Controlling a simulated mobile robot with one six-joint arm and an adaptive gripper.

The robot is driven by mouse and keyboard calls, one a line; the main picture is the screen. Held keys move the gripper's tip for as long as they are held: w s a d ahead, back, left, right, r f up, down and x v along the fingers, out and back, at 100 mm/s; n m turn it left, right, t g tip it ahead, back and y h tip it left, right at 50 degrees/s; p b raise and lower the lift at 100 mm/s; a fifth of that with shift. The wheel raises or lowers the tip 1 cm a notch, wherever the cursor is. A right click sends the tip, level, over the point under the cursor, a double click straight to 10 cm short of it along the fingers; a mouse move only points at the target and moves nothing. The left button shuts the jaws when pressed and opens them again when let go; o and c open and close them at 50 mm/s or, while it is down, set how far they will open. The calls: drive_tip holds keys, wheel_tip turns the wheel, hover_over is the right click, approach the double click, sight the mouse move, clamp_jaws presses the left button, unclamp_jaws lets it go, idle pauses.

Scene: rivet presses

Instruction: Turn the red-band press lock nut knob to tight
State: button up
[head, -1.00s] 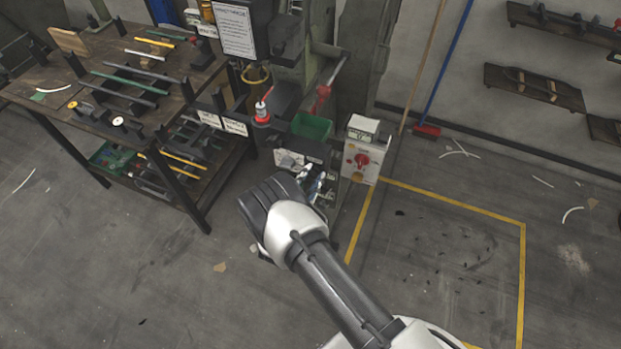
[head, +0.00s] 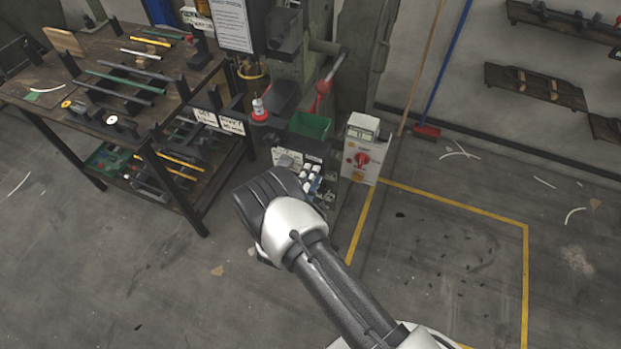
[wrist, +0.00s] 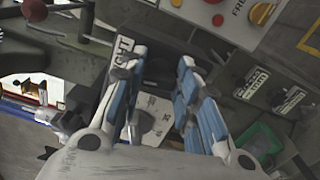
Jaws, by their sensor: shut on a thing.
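The press (head: 318,80) is the dark green machine at the back, with a red-handled lever (head: 322,92) on its side. A red-ringed part with a pale top (head: 259,110) sits at its left. I cannot make out the lock nut knob in either view. My gripper (head: 312,176) is low in front of the press, by its lower panel. In the wrist view its blue-padded fingers (wrist: 162,62) stand apart, around a thing that I cannot make out. A white label plate (wrist: 155,115) shows behind the gap between them.
A grey control box (head: 357,131) with a red knob stands right of the press. A green bin (head: 310,125) is above my gripper. A workbench (head: 75,65) with tools and bars stands at the left.

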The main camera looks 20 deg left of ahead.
drive_tip(key=shift+f+m, duration=0.1)
drive_tip(key=shift+m, duration=0.7)
drive_tip(key=o, duration=1.1)
drive_tip(key=shift+c, duration=0.2)
drive_tip(key=s, duration=1.2)
drive_tip(key=shift+a, duration=0.45)
